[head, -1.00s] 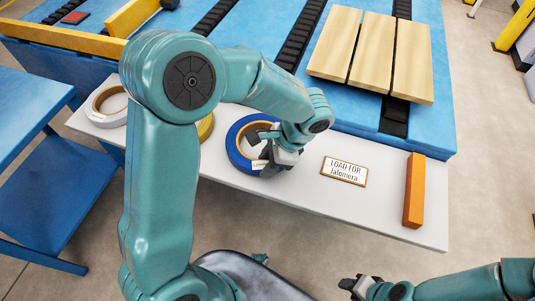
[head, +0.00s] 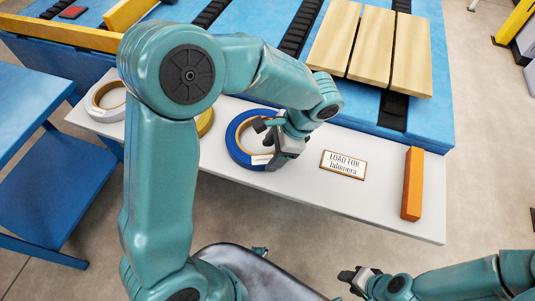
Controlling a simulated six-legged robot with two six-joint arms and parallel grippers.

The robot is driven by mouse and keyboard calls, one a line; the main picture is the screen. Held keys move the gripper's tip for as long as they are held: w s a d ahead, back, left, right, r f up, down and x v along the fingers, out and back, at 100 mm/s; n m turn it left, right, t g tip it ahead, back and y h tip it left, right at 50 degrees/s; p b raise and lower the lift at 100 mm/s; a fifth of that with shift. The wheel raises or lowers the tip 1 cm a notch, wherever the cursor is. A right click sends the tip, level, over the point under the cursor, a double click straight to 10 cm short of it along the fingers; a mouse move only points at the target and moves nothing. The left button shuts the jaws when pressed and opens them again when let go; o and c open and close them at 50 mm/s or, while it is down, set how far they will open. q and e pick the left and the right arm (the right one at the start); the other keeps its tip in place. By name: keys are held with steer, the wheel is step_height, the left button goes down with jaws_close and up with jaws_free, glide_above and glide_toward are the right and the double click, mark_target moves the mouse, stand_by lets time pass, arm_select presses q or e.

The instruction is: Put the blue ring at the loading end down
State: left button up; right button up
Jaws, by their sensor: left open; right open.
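The blue ring (head: 235,147), with a tan inner core and a small white label, lies flat on the white table. My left gripper (head: 266,142) is open, above and at the right side of the blue ring, and covers part of it. I cannot tell whether its fingers touch the ring.
A white ring (head: 92,108) lies at the table's left end, and a yellow ring (head: 206,122) is mostly hidden behind my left arm. A blue conveyor (head: 350,108) with wooden boards (head: 371,48) runs behind the white table (head: 300,193).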

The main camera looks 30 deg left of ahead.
arm_select(q)
steer(key=p+v, duration=0.1)
steer(key=v, duration=0.8)
arm_select(e)
steer(key=shift+r, duration=0.7)
arm_select(q)
steer(key=shift+f, duration=0.1)
